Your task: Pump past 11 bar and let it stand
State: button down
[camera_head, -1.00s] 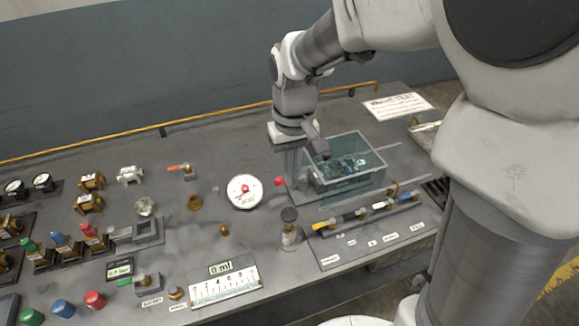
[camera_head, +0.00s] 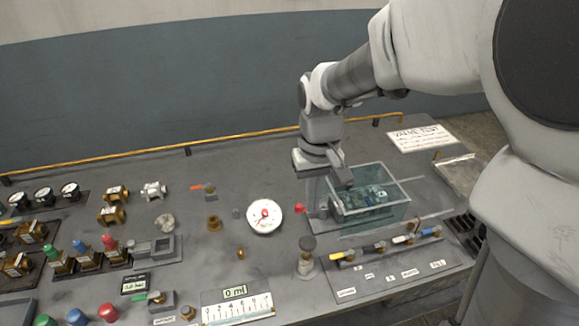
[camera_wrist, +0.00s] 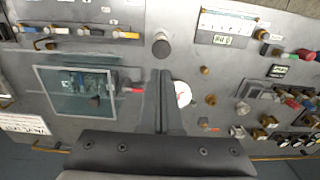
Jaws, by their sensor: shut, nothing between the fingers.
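A glass-walled tank (camera_head: 372,212) stands on the bench at the right and holds blue-green and dark parts; it also shows at the left in the wrist view (camera_wrist: 78,68). A red knob (camera_head: 300,208) sits at the tank's left end. Left of it is a round white dial (camera_head: 265,217) with red at its middle; its reading is too small to tell. In the wrist view the dial (camera_wrist: 183,93) is partly hidden by my finger. My gripper (camera_wrist: 162,75) is shut and empty, pointing down between the red knob and the dial. Whether it touches anything is unclear.
A row of coloured-handled valves (camera_head: 385,246) lies in front of the tank. A dark-capped cylinder (camera_head: 307,257) stands left of them. A scale with a "0 ml" display (camera_head: 236,292) lies at the front. Brass fittings, small gauges and coloured knobs crowd the left.

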aim_at(308, 243)
jog(key=shift+s+a+r+p, duration=0.1)
jog(key=shift+a+r+p, duration=0.1)
jog(key=shift+r+p, duration=0.65)
jog(key=shift+s+a+r+p, duration=0.1)
jog(key=shift+a+r+p, duration=0.05)
jog(key=shift+r+p, duration=0.65)
jog(key=shift+f, duration=0.2)
notch_tip(308, 243, down, 14)
jog(key=shift+w+r, duration=0.1)
jog(key=shift+w, duration=0.05)
notch_tip(308, 243, down, 4)
jog(key=b, duration=0.3)
jog(key=shift+r, duration=0.2)
jog(key=shift+s+f, duration=0.1)
jog(key=shift+s, duration=0.1)
